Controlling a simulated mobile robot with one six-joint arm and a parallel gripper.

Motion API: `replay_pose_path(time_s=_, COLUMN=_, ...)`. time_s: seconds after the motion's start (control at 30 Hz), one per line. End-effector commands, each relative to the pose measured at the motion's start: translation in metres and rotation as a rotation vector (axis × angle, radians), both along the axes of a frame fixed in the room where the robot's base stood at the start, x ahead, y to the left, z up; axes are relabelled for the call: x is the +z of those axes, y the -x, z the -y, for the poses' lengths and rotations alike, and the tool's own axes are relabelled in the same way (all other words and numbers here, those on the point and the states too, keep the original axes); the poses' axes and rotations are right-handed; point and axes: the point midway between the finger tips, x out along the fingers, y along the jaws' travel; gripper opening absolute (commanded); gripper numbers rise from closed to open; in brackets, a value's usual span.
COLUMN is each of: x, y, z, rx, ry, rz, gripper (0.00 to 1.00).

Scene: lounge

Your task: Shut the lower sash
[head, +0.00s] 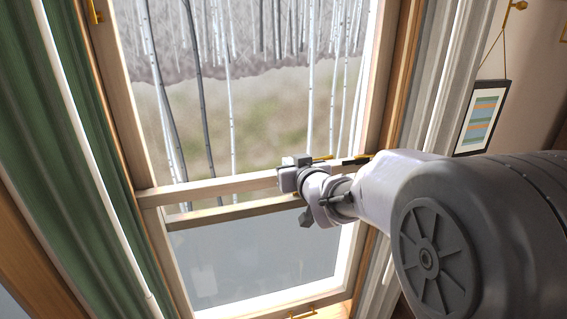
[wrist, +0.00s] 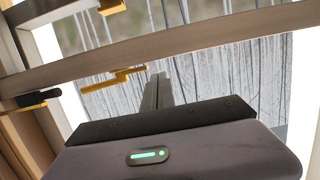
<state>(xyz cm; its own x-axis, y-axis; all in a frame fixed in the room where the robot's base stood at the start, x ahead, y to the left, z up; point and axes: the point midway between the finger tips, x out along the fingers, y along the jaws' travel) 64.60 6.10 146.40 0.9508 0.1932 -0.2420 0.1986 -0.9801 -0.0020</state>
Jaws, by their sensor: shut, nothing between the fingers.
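The lower sash (head: 148,222) is a pale wooden frame around grey glass, in the lower middle of the head view. Its top rail (head: 220,186) lies a little above a second, parallel rail (head: 235,212). I cannot tell how far the sash is open. My gripper (head: 290,175) is shut and empty at the right part of the top rail, overlapping it in the picture; contact is unclear. In the wrist view my closed fingers (wrist: 158,90) point toward a wooden rail (wrist: 200,54). A brass catch (wrist: 113,79) is just left of them.
Another brass fitting (head: 303,313) is at the window's bottom edge. A black-tipped fitting (wrist: 30,101) shows left in the wrist view. A framed picture (head: 482,117) hangs on the right wall.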

Motion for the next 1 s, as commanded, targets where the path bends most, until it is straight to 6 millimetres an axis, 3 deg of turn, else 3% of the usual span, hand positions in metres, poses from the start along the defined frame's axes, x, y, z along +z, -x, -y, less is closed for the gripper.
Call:
replay_pose_path(time_s=0.13, x=-0.012, y=0.000, z=0.000, rx=0.000, ry=0.001, rz=-0.001, gripper=0.00)
replay_pose_path(time_s=0.5, x=-0.013, y=0.001, z=0.000, rx=0.000, ry=0.001, rz=0.000, gripper=0.00)
replay_pose_path(time_s=0.63, x=-0.023, y=0.001, z=0.000, rx=0.000, ry=0.001, rz=0.000, gripper=0.00)
replay_pose_path(time_s=0.77, x=-0.048, y=0.001, z=0.000, rx=-0.001, ry=0.001, rz=-0.002, gripper=0.00)
replay_pose_path(time_s=1.0, x=-0.115, y=0.001, z=0.000, rx=-0.001, ry=0.000, rz=-0.004, gripper=0.00)
